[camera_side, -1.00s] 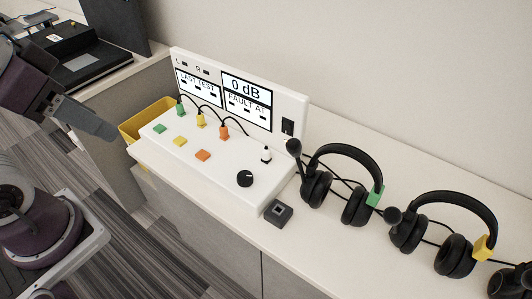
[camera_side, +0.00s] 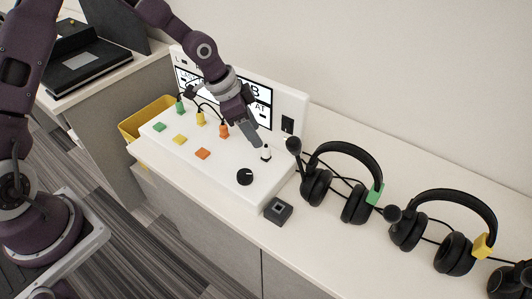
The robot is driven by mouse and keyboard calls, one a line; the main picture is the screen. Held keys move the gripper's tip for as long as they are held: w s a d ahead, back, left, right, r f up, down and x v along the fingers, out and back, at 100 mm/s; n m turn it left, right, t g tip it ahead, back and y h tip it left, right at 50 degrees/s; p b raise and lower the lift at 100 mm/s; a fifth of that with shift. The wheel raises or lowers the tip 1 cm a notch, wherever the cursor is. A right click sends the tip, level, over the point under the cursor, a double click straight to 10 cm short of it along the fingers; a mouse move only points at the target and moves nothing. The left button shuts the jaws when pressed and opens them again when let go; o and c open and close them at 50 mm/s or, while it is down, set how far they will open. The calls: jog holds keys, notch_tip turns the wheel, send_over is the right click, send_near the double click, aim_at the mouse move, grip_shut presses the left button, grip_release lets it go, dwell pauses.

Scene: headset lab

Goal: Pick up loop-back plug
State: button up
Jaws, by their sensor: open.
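No part is labelled as the loop-back plug, so I cannot tell for sure which one it is. A small black-and-white upright piece (camera_side: 266,153) stands on the right part of the white test console's sloping top (camera_side: 218,170). A dark square block (camera_side: 278,211) with a lighter square in its top sits on the counter at the console's front right corner. My gripper (camera_side: 257,139) is over the console, pointing down to the right, just up and left of the upright piece. It is open, with nothing seen in it. Whether it touches the piece is unclear.
Green, yellow and orange cable plugs (camera_side: 201,118) stand left of my gripper. A black knob (camera_side: 245,177) is in front. A black socket (camera_side: 287,126) is on the back panel. Headsets (camera_side: 345,185) with cables lie right. A yellow bin (camera_side: 148,117) is at the left end.

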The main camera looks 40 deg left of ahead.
aim_at(264, 147)
jog(key=x, duration=0.7)
jog(key=shift+d, duration=0.3)
jog(key=shift+s, duration=0.1)
grip_shut()
